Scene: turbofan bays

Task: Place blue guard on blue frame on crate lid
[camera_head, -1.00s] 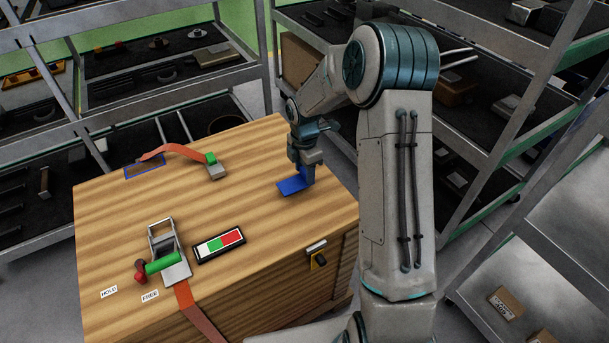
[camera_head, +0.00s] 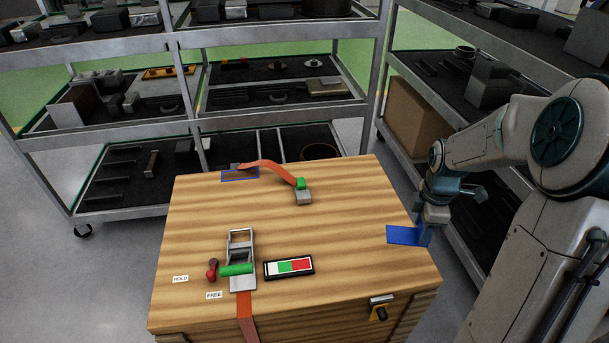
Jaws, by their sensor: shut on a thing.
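The blue guard (camera_head: 403,235) is a flat blue plate with an upright part, at the right edge of the crate lid. My gripper (camera_head: 428,230) is shut on the guard's upright part and points down. I cannot tell whether the guard touches the lid or hangs just above it. The blue frame (camera_head: 240,174) is a thin blue outline at the far left of the wooden crate lid (camera_head: 340,220). The end of an orange strap lies across part of the frame.
The orange strap (camera_head: 268,169) ends in a buckle with a green piece (camera_head: 302,190). A ratchet with a green handle (camera_head: 238,269) and a white-green-red panel (camera_head: 289,266) occupy the front. The lid's middle is clear. Shelves (camera_head: 290,40) stand behind and right.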

